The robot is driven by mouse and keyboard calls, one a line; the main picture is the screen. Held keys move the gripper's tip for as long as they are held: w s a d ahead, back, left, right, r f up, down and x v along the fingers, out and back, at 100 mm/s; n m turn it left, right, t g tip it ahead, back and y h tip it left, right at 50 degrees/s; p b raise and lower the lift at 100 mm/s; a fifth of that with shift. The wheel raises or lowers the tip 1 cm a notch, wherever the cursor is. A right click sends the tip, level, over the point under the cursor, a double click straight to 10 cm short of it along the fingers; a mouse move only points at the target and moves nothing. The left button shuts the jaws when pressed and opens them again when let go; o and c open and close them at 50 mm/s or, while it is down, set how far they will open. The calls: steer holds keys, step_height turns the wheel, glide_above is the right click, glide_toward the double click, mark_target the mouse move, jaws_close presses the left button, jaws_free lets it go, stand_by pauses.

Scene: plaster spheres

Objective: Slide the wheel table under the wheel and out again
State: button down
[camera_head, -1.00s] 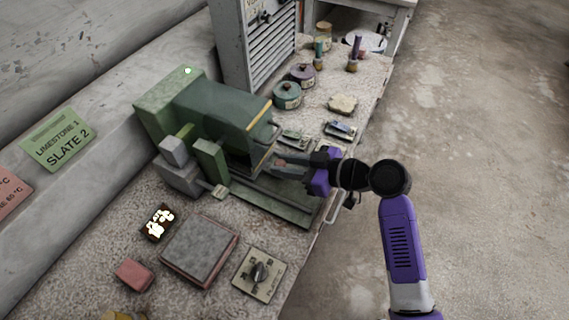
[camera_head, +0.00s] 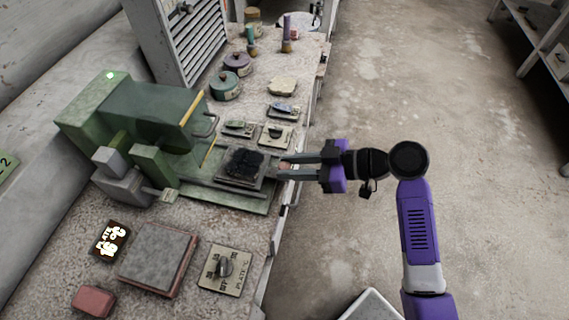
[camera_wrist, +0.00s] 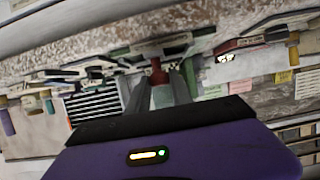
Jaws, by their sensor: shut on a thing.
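The green grinding machine (camera_head: 145,112) stands on the bench. Its hood has a yellow front edge, and I cannot make out the wheel under it. The wheel table (camera_head: 258,186) sits on the machine's green bed, out in front of the hood toward the bench's right edge. A dark, lumpy piece (camera_head: 243,164) lies on the table. My gripper (camera_head: 284,167) is at the table's outer end, its fingers shut on a small reddish knob. In the wrist view, the red knob (camera_wrist: 157,76) shows between the two grey fingers of my gripper (camera_wrist: 160,88).
The floor (camera_head: 420,90) right of the bench is clear near my arm.

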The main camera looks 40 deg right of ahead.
steer(key=shift+s+d, duration=0.15)
steer(key=c, duration=1.2)
jaws_free()
steer(key=shift+o, duration=0.2)
steer(key=v, duration=0.8)
steer(key=shift+b, duration=0.35)
